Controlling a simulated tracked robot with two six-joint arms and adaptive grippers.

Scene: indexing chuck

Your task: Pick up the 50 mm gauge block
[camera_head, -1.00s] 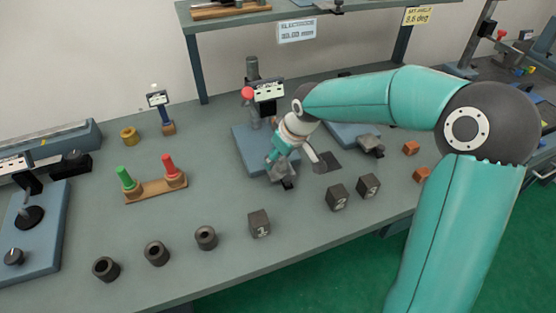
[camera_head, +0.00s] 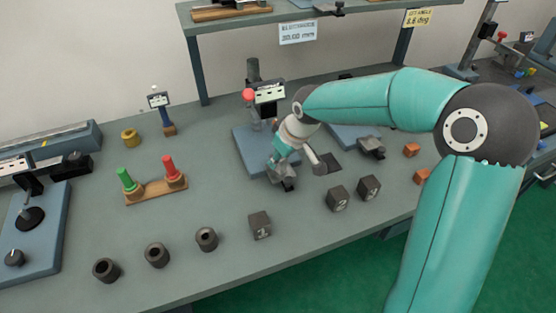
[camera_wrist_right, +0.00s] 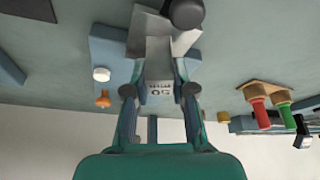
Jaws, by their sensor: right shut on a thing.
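The 50 mm gauge block (camera_wrist_right: 160,90) is a grey block with an upside-down "50" on its face. It shows in the right wrist view between the fingers of my right gripper (camera_wrist_right: 158,92), which is shut on it. In the head view my right gripper (camera_head: 284,181) is over the front of the blue base (camera_head: 250,150) of a gauge stand. A grey piece shows at its fingers there, too small to tell block from fingers. Whether the block touches the surface below is unclear. My left gripper is not in view.
A gauge stand with a display (camera_head: 269,91) and red knob stands just behind the gripper. Dark numbered cubes (camera_head: 260,226) (camera_head: 338,198) and dark rings (camera_head: 206,238) lie in front. Red and green plugs stand on a wooden holder (camera_head: 156,190).

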